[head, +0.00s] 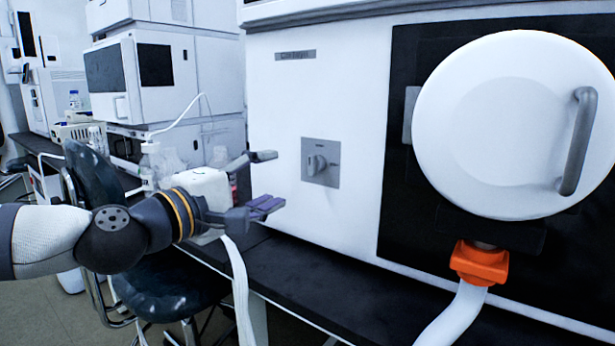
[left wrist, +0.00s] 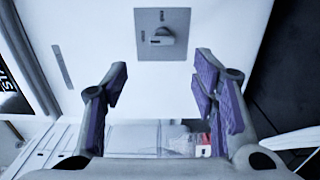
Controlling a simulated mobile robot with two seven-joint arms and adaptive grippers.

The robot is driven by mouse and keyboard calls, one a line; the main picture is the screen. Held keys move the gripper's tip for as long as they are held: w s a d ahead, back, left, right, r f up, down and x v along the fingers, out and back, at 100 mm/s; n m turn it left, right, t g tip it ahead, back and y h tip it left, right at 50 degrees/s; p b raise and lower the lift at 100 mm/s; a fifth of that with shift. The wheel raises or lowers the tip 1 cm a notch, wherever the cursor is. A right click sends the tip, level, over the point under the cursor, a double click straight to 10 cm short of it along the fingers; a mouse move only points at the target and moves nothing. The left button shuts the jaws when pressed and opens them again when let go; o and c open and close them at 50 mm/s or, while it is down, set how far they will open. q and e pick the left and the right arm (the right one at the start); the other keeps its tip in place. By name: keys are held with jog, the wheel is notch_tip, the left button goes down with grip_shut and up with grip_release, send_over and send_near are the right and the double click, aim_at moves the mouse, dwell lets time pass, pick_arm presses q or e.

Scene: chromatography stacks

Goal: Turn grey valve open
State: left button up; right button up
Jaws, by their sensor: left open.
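The grey valve (head: 318,165) is a small knob on a square grey plate (head: 333,178) on the white front of the large machine. In the left wrist view the valve knob (left wrist: 162,36) shows near the top, above and between my fingertips. My left gripper (head: 264,181) is open and empty, to the left of the valve and apart from it. Its purple-padded fingers (left wrist: 160,82) are spread wide in the left wrist view. My right gripper is in neither view.
A round white door (head: 510,125) with a grey handle (head: 578,140) is right of the valve. An orange fitting (head: 479,264) with a white hose sits below it. A dark bench edge (head: 330,295) runs under the machine. A dark chair (head: 165,295) stands at lower left.

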aim_at(310, 166)
pick_arm(q)
jog(key=x, duration=1.1)
jog(key=shift+w+d+f, duration=0.15)
jog(key=shift+w, duration=0.05)
jog(key=c, duration=1.2)
